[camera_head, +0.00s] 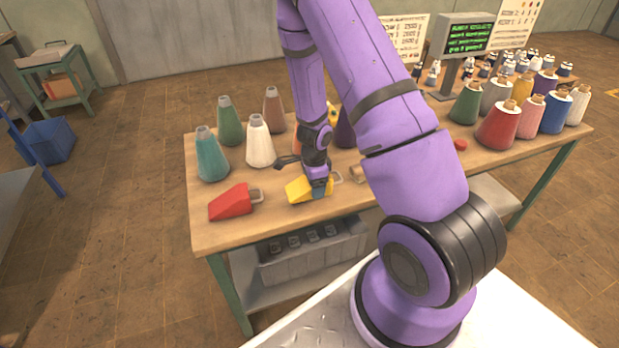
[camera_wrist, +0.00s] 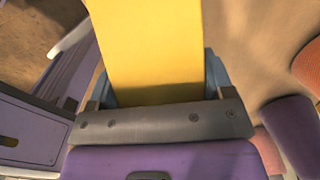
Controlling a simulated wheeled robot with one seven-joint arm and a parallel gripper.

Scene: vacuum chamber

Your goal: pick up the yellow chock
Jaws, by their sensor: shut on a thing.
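The yellow chock (camera_head: 301,191) is a wedge with a small grey handle at its right end, near the front edge of the wooden table (camera_head: 235,236). My gripper (camera_head: 321,190) points down over the chock and is shut on it. In the wrist view the yellow chock (camera_wrist: 155,45) fills the space between the fingers of my gripper (camera_wrist: 158,93). The fingers partly cover the chock's right part. I cannot tell whether the chock touches the tabletop or is slightly above it.
A red chock (camera_head: 231,202) lies just left of the yellow one. Behind stand a teal cone (camera_head: 210,158), a white cone (camera_head: 260,143) and other cones. More coloured cones and a monitor (camera_head: 467,38) stand at the right. Bare tabletop lies in front.

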